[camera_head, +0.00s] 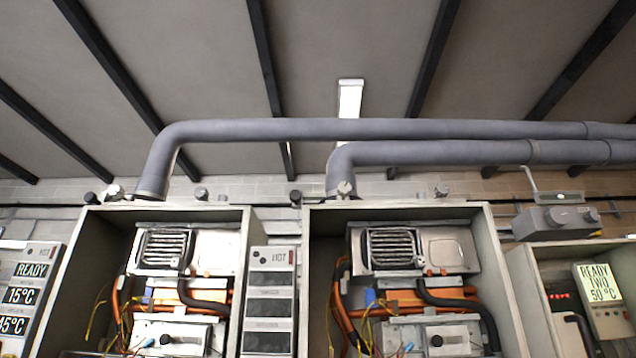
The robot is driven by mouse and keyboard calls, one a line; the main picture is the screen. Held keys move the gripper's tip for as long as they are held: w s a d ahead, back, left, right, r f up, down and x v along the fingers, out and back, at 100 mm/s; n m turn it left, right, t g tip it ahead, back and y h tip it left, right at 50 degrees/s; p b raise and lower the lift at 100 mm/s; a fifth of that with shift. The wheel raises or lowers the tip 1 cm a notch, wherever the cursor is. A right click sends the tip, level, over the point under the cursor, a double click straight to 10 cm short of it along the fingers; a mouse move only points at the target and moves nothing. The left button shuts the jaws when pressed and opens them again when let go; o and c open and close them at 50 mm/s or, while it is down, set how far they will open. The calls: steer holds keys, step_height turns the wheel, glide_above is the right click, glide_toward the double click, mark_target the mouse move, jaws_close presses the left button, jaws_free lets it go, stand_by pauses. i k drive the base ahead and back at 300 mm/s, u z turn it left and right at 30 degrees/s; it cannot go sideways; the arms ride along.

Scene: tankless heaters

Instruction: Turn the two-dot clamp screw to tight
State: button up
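My gripper does not show in this view. Two open heater cabinets stand side by side, the left cabinet (237,270) and the middle cabinet (499,270). Small light metal knobs sit along their tops: a left knob (114,191) and another knob (201,193) on the left cabinet, and a knob (345,189) at the pipe's foot and another knob (441,191) on the middle cabinet. I cannot make out dots on any of them, so I cannot tell which, if any, is the two-dot clamp screw or how tight it is.
Grey flue pipes (390,129) rise from both cabinets and run right under the ceiling. A blank display panel (269,295) stands between the cabinets. A left panel (29,290) reads READY 15°C. A right display (599,283) reads READY TWO 50°C. Wires and copper pipes fill the cabinets.

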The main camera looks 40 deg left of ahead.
mark_target(344, 189)
steer(key=u, duration=1.45)
